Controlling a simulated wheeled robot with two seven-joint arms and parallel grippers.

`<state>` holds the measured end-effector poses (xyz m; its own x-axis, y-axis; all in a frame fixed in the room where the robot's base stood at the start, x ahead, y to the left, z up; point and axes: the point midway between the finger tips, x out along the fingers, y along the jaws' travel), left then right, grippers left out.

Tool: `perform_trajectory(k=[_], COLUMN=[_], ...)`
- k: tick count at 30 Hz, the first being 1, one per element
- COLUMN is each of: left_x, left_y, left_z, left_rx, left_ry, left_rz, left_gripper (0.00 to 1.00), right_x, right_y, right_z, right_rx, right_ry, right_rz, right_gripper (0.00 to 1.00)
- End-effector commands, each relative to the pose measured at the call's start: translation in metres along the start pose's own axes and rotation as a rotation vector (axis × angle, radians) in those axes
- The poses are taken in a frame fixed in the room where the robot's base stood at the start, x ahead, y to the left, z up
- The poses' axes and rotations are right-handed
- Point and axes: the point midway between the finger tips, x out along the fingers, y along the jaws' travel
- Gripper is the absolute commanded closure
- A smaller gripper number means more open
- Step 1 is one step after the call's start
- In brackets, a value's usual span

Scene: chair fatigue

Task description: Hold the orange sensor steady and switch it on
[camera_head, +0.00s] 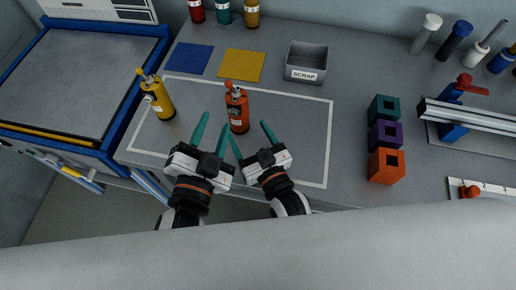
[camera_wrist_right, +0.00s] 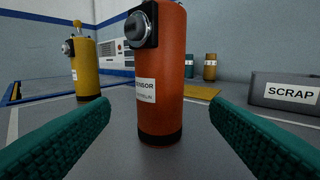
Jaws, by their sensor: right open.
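The orange sensor (camera_head: 238,112) stands upright on the table inside the white-outlined area. In the right wrist view the orange sensor (camera_wrist_right: 165,70) shows a white label and a black housing with a round grey knob (camera_wrist_right: 139,27); its top is cut off. My right gripper (camera_head: 248,130) is open in front of it. In the wrist view the right gripper's teal fingers (camera_wrist_right: 160,108) lie on either side of the sensor, with gaps visible. My left gripper (camera_head: 216,119) is open and empty, close to the sensor's left side.
A similar yellow device (camera_head: 158,100) stands to the left. Behind are a blue mat (camera_head: 189,58), a yellow mat (camera_head: 241,65) and a grey SCRAP bin (camera_head: 307,62). Teal, purple and orange blocks (camera_head: 386,167) stand at right, beside a rail fixture (camera_head: 470,115). The outlined area's right part is clear.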

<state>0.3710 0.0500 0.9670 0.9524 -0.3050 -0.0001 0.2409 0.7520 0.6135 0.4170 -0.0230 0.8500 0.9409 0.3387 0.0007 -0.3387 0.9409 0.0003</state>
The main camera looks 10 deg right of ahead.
Motion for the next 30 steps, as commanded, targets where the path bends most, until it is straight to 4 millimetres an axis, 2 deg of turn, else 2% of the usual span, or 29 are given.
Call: perform_trajectory(k=[3,10,15,23,26,30], left_x=[0.000,0.000,0.000,0.000,0.000,0.000], left_y=[0.000,0.000,0.000,0.000,0.000,0.000], left_z=[0.000,0.000,0.000,0.000,0.000,0.000], left_rx=[0.000,0.000,0.000,0.000,0.000,0.000], left_ry=[0.000,0.000,0.000,0.000,0.000,0.000], left_rz=[0.000,0.000,0.000,0.000,0.000,0.000], left_gripper=[0.64,0.64,0.64,0.64,0.64,0.64], right_x=[0.025,0.056,0.065,0.066,0.066,0.066], right_y=[0.000,0.000,0.000,0.000,0.000,0.000], right_z=[0.001,0.000,0.000,0.000,0.000,0.000], right_rx=[0.000,0.000,0.000,0.000,0.000,0.000], right_ry=[-0.003,0.000,0.000,0.001,0.001,0.001], right_rz=[-0.001,-0.001,0.000,0.000,0.000,0.000], right_gripper=[0.29,0.29,0.29,0.29,0.42,0.65])
